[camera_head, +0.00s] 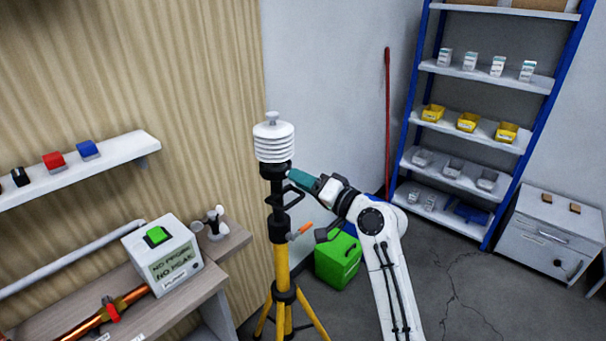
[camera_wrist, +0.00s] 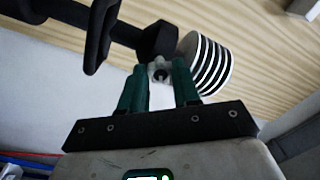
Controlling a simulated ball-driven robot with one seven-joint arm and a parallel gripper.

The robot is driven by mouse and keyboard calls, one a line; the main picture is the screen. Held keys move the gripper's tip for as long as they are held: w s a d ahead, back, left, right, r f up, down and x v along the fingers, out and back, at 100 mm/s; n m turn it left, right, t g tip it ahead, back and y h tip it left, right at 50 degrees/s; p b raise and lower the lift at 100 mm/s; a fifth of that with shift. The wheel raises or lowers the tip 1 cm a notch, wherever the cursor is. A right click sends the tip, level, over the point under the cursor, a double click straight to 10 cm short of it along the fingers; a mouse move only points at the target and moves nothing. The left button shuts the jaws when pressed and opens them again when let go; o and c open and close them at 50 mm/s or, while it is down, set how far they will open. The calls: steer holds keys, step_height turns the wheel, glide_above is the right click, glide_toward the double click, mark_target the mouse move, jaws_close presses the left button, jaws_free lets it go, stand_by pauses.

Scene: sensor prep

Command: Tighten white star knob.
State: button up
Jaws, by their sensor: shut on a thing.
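The white star knob (camera_wrist: 159,69) shows in the wrist view, between the two green fingertips of my gripper (camera_wrist: 160,78). The fingers are shut on it from either side. The knob sits against the black collar (camera_wrist: 158,40) below the white ribbed sensor (camera_wrist: 207,65). In the head view, the ribbed sensor (camera_head: 273,140) stands upright on top of a yellow and black tripod (camera_head: 281,262). My gripper (camera_head: 292,174) reaches the black collar from the right, just under the sensor. The knob is hidden there by the fingers.
A black handle (camera_wrist: 98,38) sticks out close to my fingers. An orange-tipped lever (camera_head: 303,229) is lower on the tripod. A bench with a green-buttoned box (camera_head: 163,255) stands at left. A green case (camera_head: 338,259) is on the floor behind, and a shelf rack (camera_head: 478,120) stands back right.

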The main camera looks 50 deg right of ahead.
steer(key=m+p, duration=0.3)
steer(key=m, duration=0.8)
steer(key=shift+m+h, duration=0.3)
steer(key=shift+f, duration=0.1)
stand_by(0.3)
steer(key=o, duration=1.1)
steer(key=shift+c, duration=0.2)
steer(key=s+b, duration=0.3)
steer(key=s, duration=0.7)
steer(key=shift+s, duration=0.4)
steer(key=shift+f, duration=0.15)
